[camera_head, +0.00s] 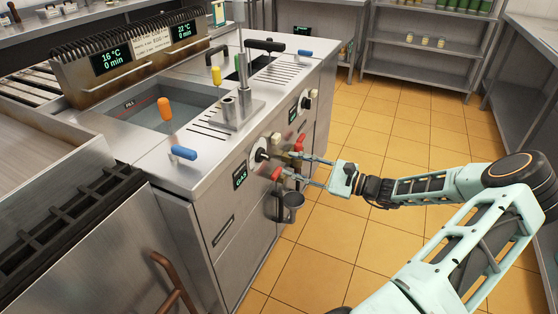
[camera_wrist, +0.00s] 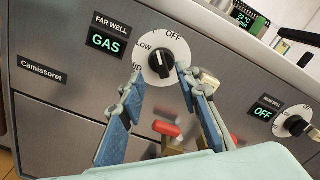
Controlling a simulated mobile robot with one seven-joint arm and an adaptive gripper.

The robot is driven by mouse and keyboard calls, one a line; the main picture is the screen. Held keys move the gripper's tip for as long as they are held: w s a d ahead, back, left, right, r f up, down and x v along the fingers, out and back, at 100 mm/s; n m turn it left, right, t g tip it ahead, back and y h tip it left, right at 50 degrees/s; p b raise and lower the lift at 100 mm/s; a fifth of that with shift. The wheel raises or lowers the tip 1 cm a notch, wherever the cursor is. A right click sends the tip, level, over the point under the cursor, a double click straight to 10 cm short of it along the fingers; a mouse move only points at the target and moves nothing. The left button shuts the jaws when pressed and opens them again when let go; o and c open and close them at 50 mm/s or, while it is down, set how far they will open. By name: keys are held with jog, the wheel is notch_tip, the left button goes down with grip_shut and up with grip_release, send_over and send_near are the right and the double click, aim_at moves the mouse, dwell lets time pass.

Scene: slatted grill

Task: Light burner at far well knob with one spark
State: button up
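The far well knob (camera_wrist: 160,64) is black on a white dial marked OFF, LOW and MID; it also shows in the head view (camera_head: 260,155). The far well display (camera_wrist: 105,41) reads GAS in green. My gripper (camera_wrist: 160,73) is open, its blue fingers spread with the tips on either side of the knob; I cannot tell if they touch it. In the head view my gripper (camera_head: 280,163) reaches the front panel from the right. A red part (camera_wrist: 165,130) on a brass-coloured fitting sits below the dial, between the fingers and partly hidden.
The near well knob (camera_wrist: 298,126) is to the right, its display (camera_wrist: 263,114) reading OFF. A grey cup (camera_head: 292,203) hangs below my gripper. The tiled floor (camera_head: 370,120) is clear.

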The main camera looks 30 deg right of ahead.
jog(key=v, duration=0.4)
dwell(0.4)
